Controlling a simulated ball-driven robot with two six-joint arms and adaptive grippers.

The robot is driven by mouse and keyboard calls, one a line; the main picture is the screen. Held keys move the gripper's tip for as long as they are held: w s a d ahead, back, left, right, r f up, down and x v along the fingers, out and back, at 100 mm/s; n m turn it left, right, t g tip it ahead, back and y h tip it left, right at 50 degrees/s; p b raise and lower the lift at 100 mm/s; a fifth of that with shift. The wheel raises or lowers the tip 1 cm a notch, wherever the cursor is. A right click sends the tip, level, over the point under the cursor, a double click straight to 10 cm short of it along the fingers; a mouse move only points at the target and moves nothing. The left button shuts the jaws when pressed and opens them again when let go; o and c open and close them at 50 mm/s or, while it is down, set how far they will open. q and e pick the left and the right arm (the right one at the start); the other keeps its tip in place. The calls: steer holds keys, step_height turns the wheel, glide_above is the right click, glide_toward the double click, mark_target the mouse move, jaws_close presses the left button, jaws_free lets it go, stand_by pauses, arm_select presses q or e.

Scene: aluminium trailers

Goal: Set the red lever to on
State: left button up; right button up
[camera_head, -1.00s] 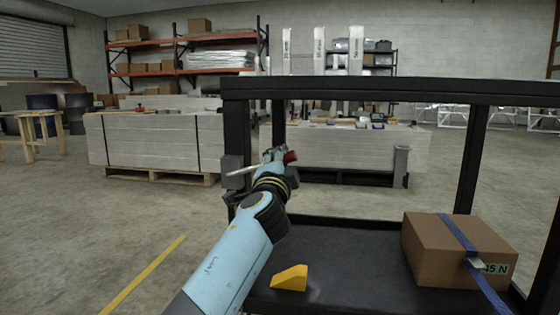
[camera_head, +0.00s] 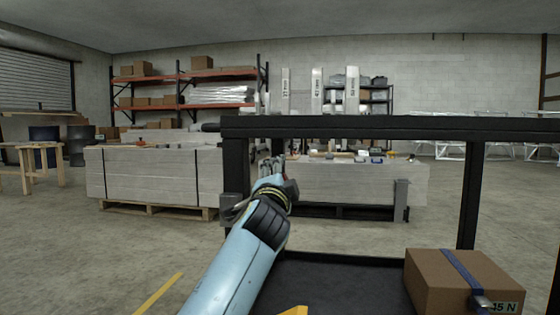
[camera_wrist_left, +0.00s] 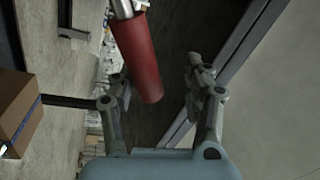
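The lever's red handle (camera_wrist_left: 138,55) hangs on a metal rod (camera_wrist_left: 124,8) in the left wrist view. My left gripper (camera_wrist_left: 158,85) is open, with one finger on each side of the handle's free end. The left finger is close to the handle; a wider gap shows on the right, and I cannot tell whether either touches. In the head view my left gripper (camera_head: 272,168) is beside the black frame's left post, and the arm and wrist largely hide the handle. My right gripper is out of view.
A black frame (camera_head: 380,127) stands ahead with a black lower shelf (camera_head: 330,280). On it are a strapped cardboard box (camera_head: 440,285) at right and a yellow wedge (camera_head: 294,311) at the bottom edge. Stacked panels (camera_head: 150,175) stand behind; floor at left is open.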

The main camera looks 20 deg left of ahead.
arm_select(q)
steer(key=shift+d+r, duration=0.1)
steer(key=shift+r, duration=2.2)
